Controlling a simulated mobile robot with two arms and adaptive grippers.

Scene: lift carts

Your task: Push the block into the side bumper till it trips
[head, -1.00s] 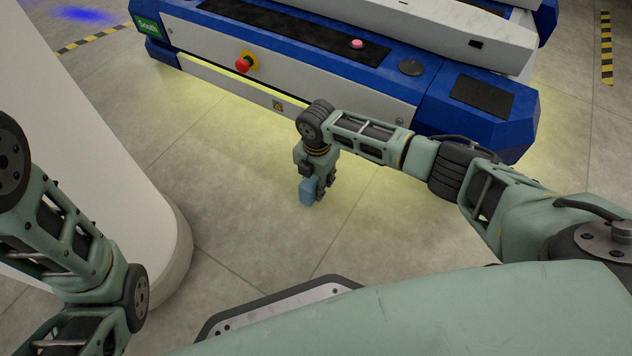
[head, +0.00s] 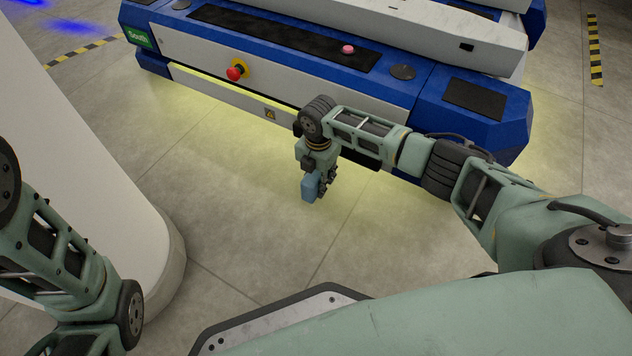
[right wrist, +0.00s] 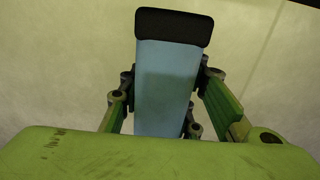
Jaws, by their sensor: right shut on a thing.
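The block (head: 309,188) is light blue, held low in front of the cart, with bare floor below it. My right gripper (head: 313,180) is shut on it. In the right wrist view the block (right wrist: 167,85) sits between the two fingers, with a black pad on its far end. The side bumper (head: 225,97) is the pale strip low along the blue and white lift cart (head: 300,62). The right arm partly covers its right end. The block looks apart from the bumper, though the exact gap is hard to tell. My left gripper is out of view; only the left arm shows.
The cart carries a red stop button (head: 236,73) on a yellow base, a pink button (head: 348,49) and a green "South" label (head: 139,38). A rounded white body (head: 110,170) stands at the left. Bare floor (head: 235,225) lies between it and the block.

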